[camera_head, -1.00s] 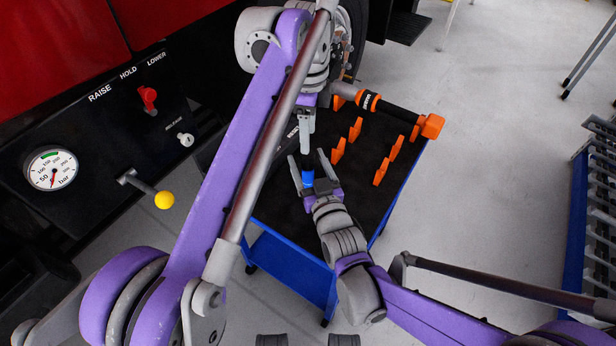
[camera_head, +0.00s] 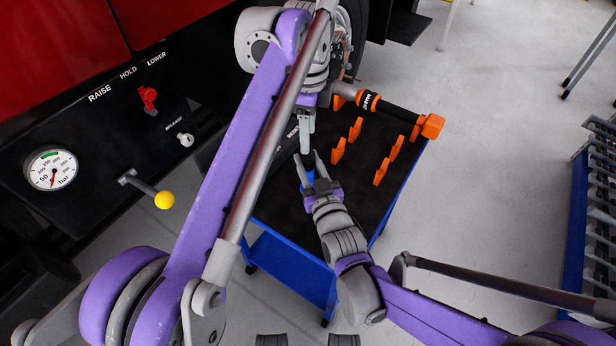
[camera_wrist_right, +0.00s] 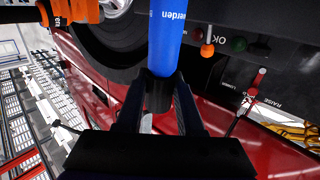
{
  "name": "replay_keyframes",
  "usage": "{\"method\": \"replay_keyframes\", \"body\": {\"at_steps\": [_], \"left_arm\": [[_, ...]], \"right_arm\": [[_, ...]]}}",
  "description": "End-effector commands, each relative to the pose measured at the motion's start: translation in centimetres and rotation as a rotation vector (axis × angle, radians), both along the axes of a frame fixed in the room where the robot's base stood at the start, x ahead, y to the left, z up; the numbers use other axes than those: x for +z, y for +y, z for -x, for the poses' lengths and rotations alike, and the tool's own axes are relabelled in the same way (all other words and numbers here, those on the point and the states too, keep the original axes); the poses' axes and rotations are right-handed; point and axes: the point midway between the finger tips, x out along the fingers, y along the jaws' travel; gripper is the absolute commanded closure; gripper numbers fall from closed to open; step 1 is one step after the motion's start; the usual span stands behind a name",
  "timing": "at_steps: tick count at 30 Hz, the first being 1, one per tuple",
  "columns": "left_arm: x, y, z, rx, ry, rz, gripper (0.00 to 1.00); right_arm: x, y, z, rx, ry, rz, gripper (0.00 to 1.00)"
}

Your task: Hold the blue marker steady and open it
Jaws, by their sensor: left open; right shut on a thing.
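The blue marker (camera_wrist_right: 166,40) fills the upper middle of the right wrist view, with white lettering on its blue body and a black end (camera_wrist_right: 159,93) between the fingers. My right gripper (camera_wrist_right: 160,85) is shut on it. In the head view, only a small blue piece of the marker (camera_head: 309,179) shows between the fingers of the right gripper (camera_head: 309,157). My left gripper (camera_head: 306,142) is just above it, fingers pointing down, seen nearly edge-on and open. Whether it touches the marker is hidden.
A black-topped blue cart (camera_head: 290,263) stands below, with several orange holders (camera_head: 355,130) and an orange-and-black tool (camera_head: 395,110) on it. A dark control panel (camera_head: 110,150) with a gauge and yellow-knobbed lever (camera_head: 163,200) is at left. Open floor lies right of the cart.

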Motion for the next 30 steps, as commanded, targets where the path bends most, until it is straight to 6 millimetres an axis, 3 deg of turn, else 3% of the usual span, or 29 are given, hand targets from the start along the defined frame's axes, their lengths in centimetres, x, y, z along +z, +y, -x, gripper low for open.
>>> {"method": "replay_keyframes", "body": {"at_steps": [18, 19, 21, 24, 30], "left_arm": [[0.00, 0.00, 0.00, 0.000, 0.000, 0.000, 0.38], [0.00, 0.00, 0.00, 0.000, 0.000, 0.000, 0.38], [0.00, 0.00, 0.00, 0.000, 0.000, 0.000, 0.38], [0.00, 0.00, 0.00, 0.000, 0.000, 0.000, 0.38], [0.00, 0.00, 0.00, 0.000, 0.000, 0.000, 0.38]], "right_arm": [[-0.01, 0.00, 0.00, 0.000, 0.000, 0.000, 1.00], [-0.01, 0.00, 0.00, 0.000, 0.000, 0.000, 0.58], [-0.01, 0.00, 0.00, 0.000, 0.000, 0.000, 0.45], [-0.01, 0.00, 0.00, 0.000, 0.000, 0.000, 0.28], [0.00, 0.00, 0.00, 0.000, 0.000, 0.000, 0.28]]}}
